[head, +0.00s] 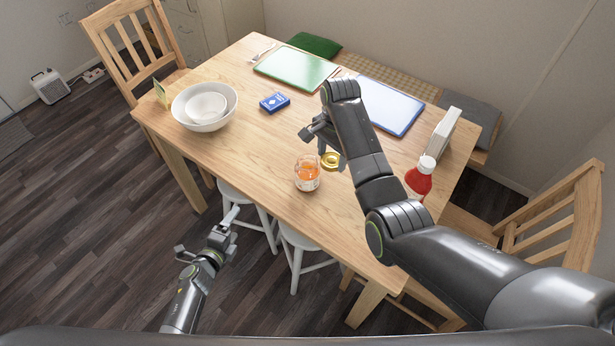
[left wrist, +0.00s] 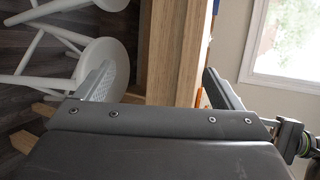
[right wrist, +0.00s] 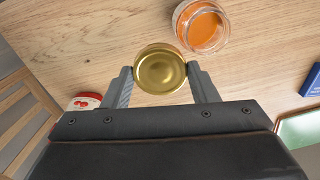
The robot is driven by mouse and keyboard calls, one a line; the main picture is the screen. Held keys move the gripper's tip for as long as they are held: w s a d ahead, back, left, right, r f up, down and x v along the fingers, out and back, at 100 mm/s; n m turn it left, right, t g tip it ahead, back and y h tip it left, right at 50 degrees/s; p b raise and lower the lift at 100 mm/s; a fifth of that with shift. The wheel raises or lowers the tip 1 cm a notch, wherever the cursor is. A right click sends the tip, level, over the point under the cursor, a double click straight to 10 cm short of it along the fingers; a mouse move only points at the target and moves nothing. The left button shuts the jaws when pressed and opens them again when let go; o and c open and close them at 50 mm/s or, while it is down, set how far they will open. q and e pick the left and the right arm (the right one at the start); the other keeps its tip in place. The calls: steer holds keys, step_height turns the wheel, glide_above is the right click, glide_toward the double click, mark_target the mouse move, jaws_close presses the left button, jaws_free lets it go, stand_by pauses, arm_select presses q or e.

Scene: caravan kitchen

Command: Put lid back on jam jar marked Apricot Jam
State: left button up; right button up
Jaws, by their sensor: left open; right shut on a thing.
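The open jam jar (head: 307,174), glass with orange jam, stands upright on the table near its front edge. It also shows in the right wrist view (right wrist: 201,26); its label cannot be read. The gold lid (head: 331,161) is between the fingertips of my right gripper (head: 328,152). My left gripper (head: 211,240) is open and empty, off the table's front edge, low beside the stools.
A ketchup bottle (head: 420,178) stands right of the jar. White bowls (head: 205,108), a blue card box (head: 274,102), a green board (head: 294,68) and a blue board (head: 388,106) lie farther back. White stools (head: 248,194) are under the front edge. Table left of the jar is clear.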

arm_select(q)
steer(key=w+d+r+m+h, duration=0.4)
steer(key=w+d+r+m, duration=0.25)
steer(key=r+m, duration=0.4)
arm_select(e)
steer(key=a+m, duration=0.1)
steer(key=w+a+r+m, duration=0.1)
steer(key=a+r+m, duration=0.1)
steer(key=shift+w+a+r+m+b, duration=0.25)
steer(key=shift+w+a+m+b, duration=0.05)
steer(key=shift+w+a+b, duration=0.1)
arm_select(q)
steer(key=m+g+h, duration=0.3)
steer(key=m+g, duration=0.1)
steer(key=m, duration=0.6)
glide_toward(306, 174)
steer(key=shift+w+a+f, duration=0.95)
steer(key=shift+w+a, duration=0.2)
steer(key=shift+a, duration=0.05)
steer(key=m, duration=0.1)
steer(key=d+m+g, duration=0.1)
steer(key=m, duration=0.1)
arm_select(e)
steer(key=a+r+m, duration=0.2)
steer(key=m, duration=0.1)
steer(key=shift+w+a+r, duration=0.1)
steer(key=shift+w+a, duration=0.15)
steer(key=shift+w, duration=0.15)
